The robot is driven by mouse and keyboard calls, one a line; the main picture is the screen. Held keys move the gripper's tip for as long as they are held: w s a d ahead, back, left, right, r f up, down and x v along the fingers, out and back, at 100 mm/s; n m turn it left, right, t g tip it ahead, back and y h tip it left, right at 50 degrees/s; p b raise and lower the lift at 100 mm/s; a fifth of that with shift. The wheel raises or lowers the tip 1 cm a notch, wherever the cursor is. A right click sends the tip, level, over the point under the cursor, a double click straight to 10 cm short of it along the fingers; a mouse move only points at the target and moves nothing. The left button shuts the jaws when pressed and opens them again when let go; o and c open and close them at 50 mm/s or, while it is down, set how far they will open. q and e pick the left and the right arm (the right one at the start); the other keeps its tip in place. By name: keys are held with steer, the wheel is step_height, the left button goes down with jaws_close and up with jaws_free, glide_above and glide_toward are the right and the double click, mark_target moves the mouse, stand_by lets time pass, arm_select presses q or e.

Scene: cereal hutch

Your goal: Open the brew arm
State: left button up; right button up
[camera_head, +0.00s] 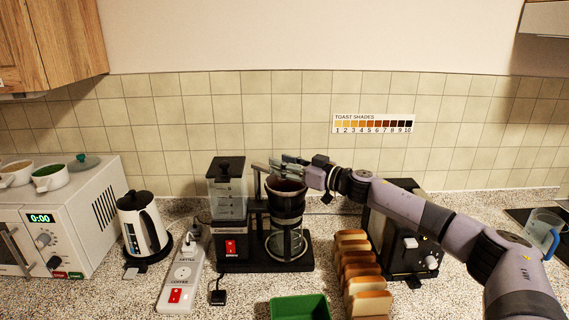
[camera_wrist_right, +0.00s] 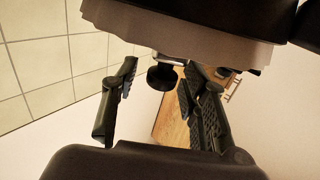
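The coffee maker (camera_head: 232,228) stands on the counter, with a clear water tank at its left. Its dark brew basket (camera_head: 287,203) sits above a glass carafe (camera_head: 286,243). The brew arm is largely hidden behind my right gripper at the top of the machine, so its exact position is hard to tell. My right gripper (camera_head: 284,165) is just above the basket. In the right wrist view its fingers (camera_wrist_right: 162,100) are spread apart, with a black rounded part (camera_wrist_right: 162,76) between or beyond them; contact cannot be told. My left gripper is out of view.
A kettle (camera_head: 145,228) and a power strip (camera_head: 181,275) stand left of the coffee maker. Bread slices (camera_head: 358,262), a toaster (camera_head: 408,250) and a green tray (camera_head: 299,308) are close by. My right arm crosses above the toaster.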

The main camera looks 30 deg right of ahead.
jaws_close()
stand_by(0.7)
